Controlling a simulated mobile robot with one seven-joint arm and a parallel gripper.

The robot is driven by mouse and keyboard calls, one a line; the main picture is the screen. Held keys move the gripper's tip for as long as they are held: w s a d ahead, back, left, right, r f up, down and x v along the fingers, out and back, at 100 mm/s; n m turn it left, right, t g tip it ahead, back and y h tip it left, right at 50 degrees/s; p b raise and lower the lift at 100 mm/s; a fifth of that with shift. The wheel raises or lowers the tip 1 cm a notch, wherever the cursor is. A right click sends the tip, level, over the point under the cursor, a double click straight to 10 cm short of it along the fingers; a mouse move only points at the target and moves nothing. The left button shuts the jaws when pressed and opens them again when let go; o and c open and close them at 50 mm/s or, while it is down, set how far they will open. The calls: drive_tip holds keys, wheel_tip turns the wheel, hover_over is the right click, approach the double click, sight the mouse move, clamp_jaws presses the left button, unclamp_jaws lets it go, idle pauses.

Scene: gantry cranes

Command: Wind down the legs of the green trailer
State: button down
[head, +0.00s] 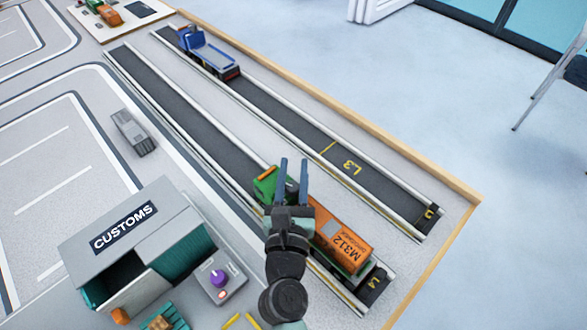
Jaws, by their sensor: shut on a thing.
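A green truck cab (266,184) stands in the lane nearer the customs building. Behind it is an orange container (343,246) marked M312, on a trailer with a green edge (357,272) showing below it. My gripper (293,163) is over the join between cab and container, its two blue fingers pointing up the picture. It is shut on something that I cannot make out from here. The gripper and arm cover the front of the trailer. The trailer's legs and any winding handle are hidden.
A blue flatbed truck (209,53) stands far up lane L3 (350,166). Pale rails edge both lanes. A wooden rim (375,131) bounds the board.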

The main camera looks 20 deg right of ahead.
drive_tip(key=shift+h+b, duration=0.3)
drive_tip(key=shift+s+d+f+m+g+h+b, duration=0.1)
drive_tip(key=shift+f+m+g+h+b, duration=0.05)
drive_tip(key=shift+m+g+h+b, duration=0.45)
drive_tip(key=m+g+h+b, duration=0.1)
drive_tip(key=m+g+h, duration=0.2)
drive_tip(key=shift+s+d+h+b, duration=0.2)
drive_tip(key=shift+h+b, duration=0.1)
drive_tip(key=shift+b, duration=0.05)
drive_tip(key=m+g+h+b, duration=0.1)
drive_tip(key=m+g+h, duration=0.1)
drive_tip(key=g, duration=0.1)
drive_tip(key=m+g+b, duration=0.1)
drive_tip(key=shift+s+d+m+g+h+b, duration=0.3)
drive_tip(key=shift+s+m+g+h, duration=0.1)
drive_tip(key=shift+s+d+m+g+h+b, duration=0.1)
drive_tip(key=shift+s+m+g+h+b, duration=0.15)
drive_tip(key=shift+g, duration=0.3)
drive_tip(key=shift+s+m+g+h+b, duration=0.15)
drive_tip(key=shift+m+g+b, duration=0.15)
drive_tip(key=shift+g, duration=0.25)
drive_tip(key=c, duration=0.6)
unclamp_jaws()
drive_tip(key=shift+w, duration=0.1)
